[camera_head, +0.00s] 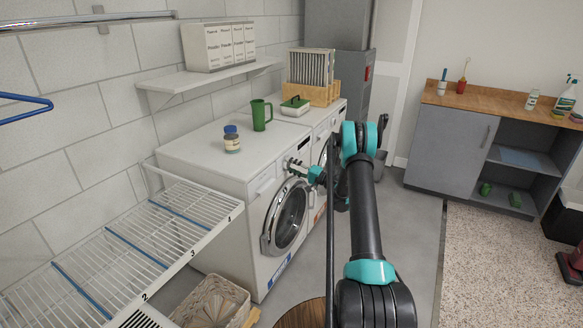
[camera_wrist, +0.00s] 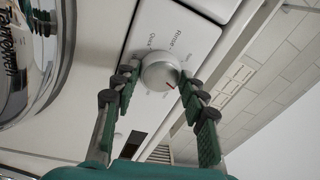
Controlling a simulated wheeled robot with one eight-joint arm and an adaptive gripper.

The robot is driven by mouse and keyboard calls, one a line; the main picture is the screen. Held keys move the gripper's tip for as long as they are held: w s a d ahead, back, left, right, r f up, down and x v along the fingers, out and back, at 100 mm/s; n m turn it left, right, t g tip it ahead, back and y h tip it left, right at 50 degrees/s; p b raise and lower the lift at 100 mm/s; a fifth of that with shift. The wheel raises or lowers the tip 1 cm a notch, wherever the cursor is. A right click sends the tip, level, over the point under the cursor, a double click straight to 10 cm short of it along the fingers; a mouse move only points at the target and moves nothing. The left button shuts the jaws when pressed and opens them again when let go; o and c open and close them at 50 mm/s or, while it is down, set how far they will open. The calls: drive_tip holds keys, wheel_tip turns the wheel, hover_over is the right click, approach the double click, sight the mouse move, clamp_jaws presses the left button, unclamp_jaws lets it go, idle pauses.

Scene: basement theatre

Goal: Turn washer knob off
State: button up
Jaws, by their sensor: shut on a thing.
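The washer (camera_head: 262,205) is white, with a round door on its front, and stands against the wall. In the wrist view its silver knob (camera_wrist: 160,72) sits on a panel marked "Rinse" and "Quick". A small orange-red mark shows near the knob's lower right edge. My gripper (camera_wrist: 158,80) has one finger on each side of the knob, with the fingertips against it.
A second machine (camera_head: 325,125) stands behind the washer. A wire rack (camera_head: 130,245) is at the left, and a wicker basket (camera_head: 212,300) is on the floor.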

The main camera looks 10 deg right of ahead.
drive_tip(key=shift+n+g, duration=0.3)
drive_tip(key=shift+n, duration=2.1)
drive_tip(key=o, duration=1.2)
drive_tip(key=shift+c, duration=0.2)
drive_tip(key=v, duration=1.2)
drive_tip(key=shift+f, duration=0.25)
drive_tip(key=shift+w, duration=0.1)
